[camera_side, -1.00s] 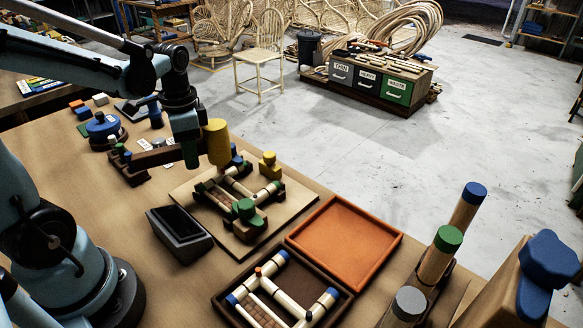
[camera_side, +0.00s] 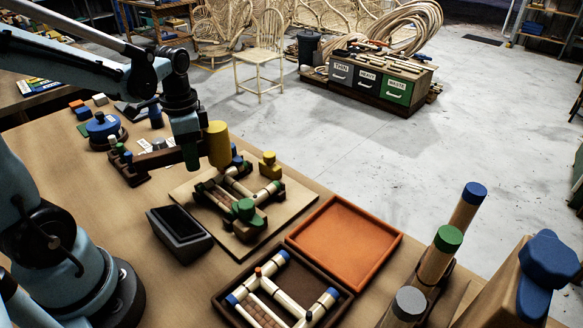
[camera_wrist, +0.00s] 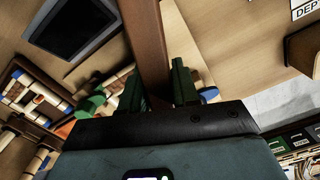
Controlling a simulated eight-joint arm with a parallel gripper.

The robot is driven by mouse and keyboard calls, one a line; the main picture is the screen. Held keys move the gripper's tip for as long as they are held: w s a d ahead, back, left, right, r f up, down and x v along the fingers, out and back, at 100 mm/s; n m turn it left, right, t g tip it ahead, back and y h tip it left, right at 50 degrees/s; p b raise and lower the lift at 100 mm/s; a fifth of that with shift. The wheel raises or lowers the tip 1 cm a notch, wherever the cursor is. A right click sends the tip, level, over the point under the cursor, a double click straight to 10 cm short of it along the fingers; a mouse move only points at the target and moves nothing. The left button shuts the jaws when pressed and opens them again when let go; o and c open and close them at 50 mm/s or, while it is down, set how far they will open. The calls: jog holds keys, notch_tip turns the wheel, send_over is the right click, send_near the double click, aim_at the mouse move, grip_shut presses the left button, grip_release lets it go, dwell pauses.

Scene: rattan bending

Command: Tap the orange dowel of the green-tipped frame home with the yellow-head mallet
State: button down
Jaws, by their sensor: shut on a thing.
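My gripper (camera_side: 190,153) is shut on the brown handle (camera_wrist: 150,45) of the mallet, with a green finger on each side of it in the wrist view. The mallet's yellow head (camera_side: 218,145) is held above the back left of the green-tipped frame. That frame (camera_side: 238,187) has pale rails with green ends and lies in a dark fixture on a wooden board (camera_side: 225,243). A green clamp knob (camera_side: 245,208) stands at its near side. I cannot make out this frame's orange dowel; the head may hide it. I cannot tell whether the head touches anything.
A blue-tipped frame (camera_side: 284,292) with an orange peg lies in a brown tray (camera_side: 226,308). An empty orange tray (camera_side: 345,240) and a grey open bin (camera_side: 181,238) flank the board. Capped posts (camera_side: 436,259) rise at right.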

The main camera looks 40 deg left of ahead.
jog(key=shift+r, duration=0.35)
jog(key=shift+f, duration=0.15)
jog(key=shift+f, duration=0.15)
dwell(0.3)
notch_tip(320, 180, down, 4)
jog(key=shift+r, duration=2.05)
